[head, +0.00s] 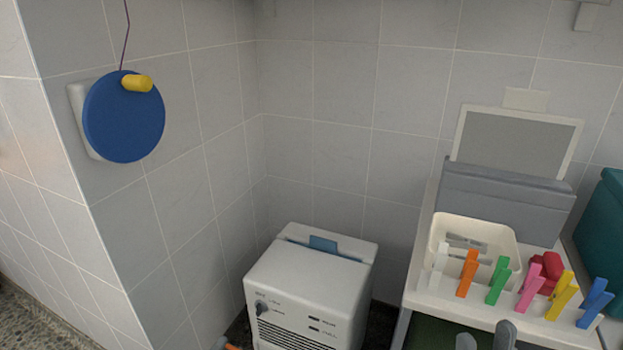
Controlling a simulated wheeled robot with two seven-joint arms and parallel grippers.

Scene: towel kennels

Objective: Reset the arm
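My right gripper (486,340) shows at the bottom edge of the head view, right of the middle. Only its two grey fingertips are in view. They stand apart with nothing visible between them, in front of the white shelf (425,300). The rest of that gripper and its arm is below the picture.
Several coloured clothespins stand along the shelf's front, including an orange one (467,273). Behind them are a cream tray (436,232) and a grey box (505,203). A white machine (310,285) stands left of the shelf. A blue disc (125,118) hangs on the left wall.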

